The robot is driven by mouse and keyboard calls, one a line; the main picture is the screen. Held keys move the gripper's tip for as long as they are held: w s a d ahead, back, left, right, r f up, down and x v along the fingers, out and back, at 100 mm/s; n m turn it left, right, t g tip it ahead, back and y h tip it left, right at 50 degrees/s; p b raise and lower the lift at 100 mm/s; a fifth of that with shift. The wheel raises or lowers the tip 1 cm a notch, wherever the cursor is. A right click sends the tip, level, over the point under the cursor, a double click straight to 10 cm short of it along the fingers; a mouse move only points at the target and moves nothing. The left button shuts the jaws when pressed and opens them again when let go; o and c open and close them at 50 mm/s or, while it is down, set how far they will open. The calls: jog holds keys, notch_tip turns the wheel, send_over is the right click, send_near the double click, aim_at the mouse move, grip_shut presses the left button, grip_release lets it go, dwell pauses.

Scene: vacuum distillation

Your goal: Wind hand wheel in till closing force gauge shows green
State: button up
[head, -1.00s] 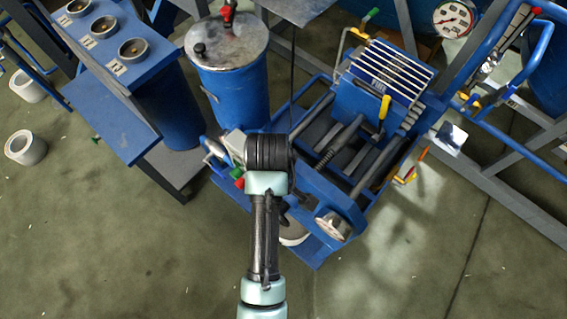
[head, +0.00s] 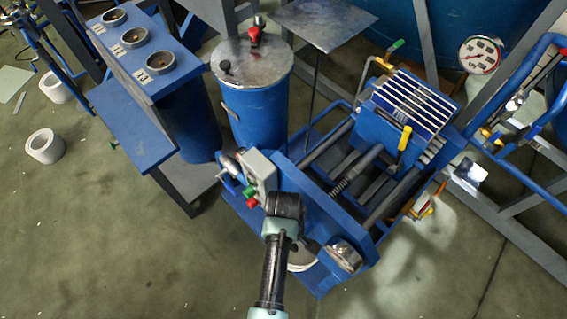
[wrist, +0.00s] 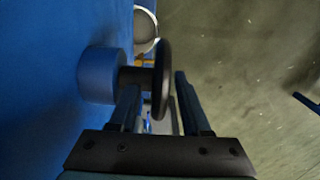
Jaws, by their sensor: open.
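In the wrist view, the hand wheel (wrist: 163,80) is a dark disc seen edge-on, on a short shaft from a blue round boss (wrist: 100,75). My gripper (wrist: 156,82) is open, with one finger on each side of the wheel's near rim. I cannot tell whether either finger touches it. In the head view my arm's end hides the wheel and fingers at the front of the blue press frame (head: 335,208). A silver-rimmed round gauge (head: 346,256) sits on the front plate, right of my arm; its face cannot be read.
A grey control box (head: 260,172) with red and green buttons stands just left of my arm's end. A blue lidded vessel (head: 255,105) and a blue stand (head: 130,150) are farther left. Another dial gauge (head: 481,55) is at upper right. The front floor is clear.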

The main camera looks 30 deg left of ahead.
grip_shut()
dwell(0.3)
jog(key=shift+s+r+y+p, duration=0.1)
jog(key=shift+r+y+p, duration=0.1)
jog(key=shift+y+p, duration=0.45)
jog(key=shift+a+t+y, duration=0.1)
jog(key=shift+t+y, duration=0.4)
jog(key=shift+y, duration=0.15)
grip_release()
